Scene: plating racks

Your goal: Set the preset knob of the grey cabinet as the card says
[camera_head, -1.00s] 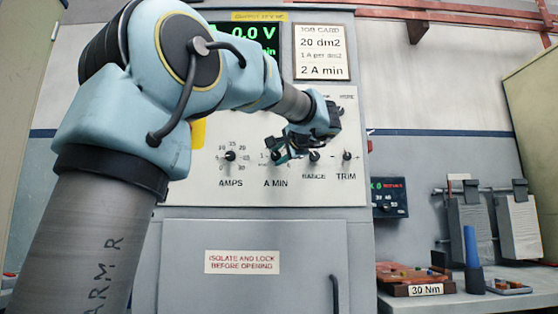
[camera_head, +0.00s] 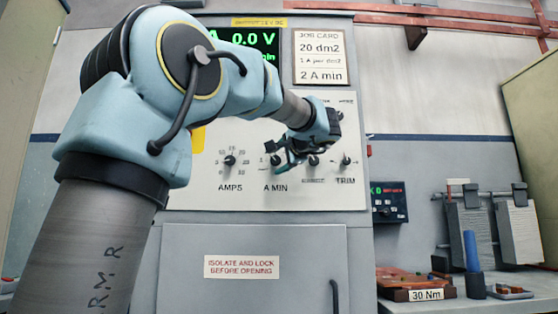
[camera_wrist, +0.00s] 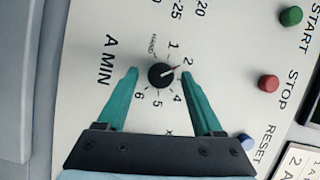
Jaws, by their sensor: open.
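The grey cabinet (camera_head: 190,235) stands ahead with a white panel of knobs. The A MIN knob (camera_wrist: 161,76) is black and round, with a scale from HAND through 1 and 2 up to 6. My gripper (camera_wrist: 161,74) is open, with one green finger on each side of this knob and a gap on both sides. The right finger covers part of the scale near 3. The job card (camera_head: 320,56) reads 20 dm2, 1 A per dm2, 2 A min.
The AMPS knob (camera_head: 230,160) is left of A MIN; a partly covered knob (camera_head: 313,160) and the TRIM knob (camera_head: 346,160) are to the right. The wrist view shows green START (camera_wrist: 291,16), red STOP (camera_wrist: 269,83) and blue RESET (camera_wrist: 246,142) buttons.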

